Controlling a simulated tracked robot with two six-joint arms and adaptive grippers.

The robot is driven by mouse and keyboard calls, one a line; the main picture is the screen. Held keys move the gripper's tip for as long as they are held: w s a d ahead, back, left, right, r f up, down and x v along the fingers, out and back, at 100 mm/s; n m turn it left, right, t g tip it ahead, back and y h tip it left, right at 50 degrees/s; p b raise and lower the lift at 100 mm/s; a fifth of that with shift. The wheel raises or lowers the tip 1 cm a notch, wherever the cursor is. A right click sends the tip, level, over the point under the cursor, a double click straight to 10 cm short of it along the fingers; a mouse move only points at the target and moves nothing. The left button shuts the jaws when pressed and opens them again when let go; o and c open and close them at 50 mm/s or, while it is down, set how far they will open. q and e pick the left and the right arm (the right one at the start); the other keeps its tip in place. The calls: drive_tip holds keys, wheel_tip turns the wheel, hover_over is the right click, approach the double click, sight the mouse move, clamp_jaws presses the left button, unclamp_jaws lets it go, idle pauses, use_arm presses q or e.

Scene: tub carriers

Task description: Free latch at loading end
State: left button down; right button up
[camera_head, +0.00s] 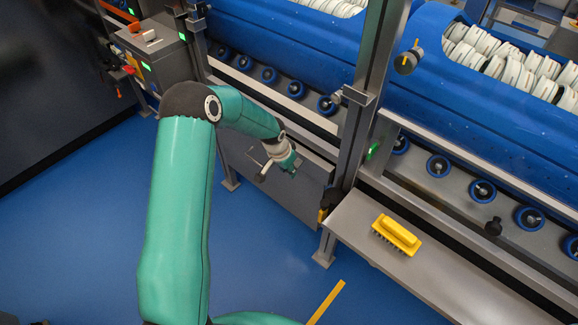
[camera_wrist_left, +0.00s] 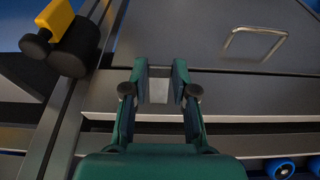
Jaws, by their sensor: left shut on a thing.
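My left gripper (camera_head: 291,165) is in front of the grey panel below the rollers in the head view. In the left wrist view my left gripper (camera_wrist_left: 159,85) has its two fingers on either side of a small pale grey piece (camera_wrist_left: 159,91) and is shut on it. I cannot tell whether this piece is the latch. A black and yellow fitting (camera_head: 326,204) is on the post to the right of the gripper; a yellow and black fitting shows at the upper left of the left wrist view (camera_wrist_left: 66,38). My right gripper is not in view.
A wire handle (camera_wrist_left: 255,45) is on the panel. A yellow brush (camera_head: 397,235) lies on the grey shelf (camera_head: 450,270) at the right. Blue tubs (camera_head: 300,38) hold white discs above blue rollers (camera_head: 327,105). A control box (camera_head: 155,45) stands at the upper left. Blue floor is open at the left.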

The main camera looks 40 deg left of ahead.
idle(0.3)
use_arm(q)
drive_tip(key=c, duration=0.9)
unclamp_jaws()
drive_tip(key=shift+w, duration=0.1)
drive_tip(key=shift+r, duration=0.1)
drive_tip(key=shift+r, duration=0.5)
drive_tip(key=v, duration=1)
drive_tip(key=shift+r, duration=0.4)
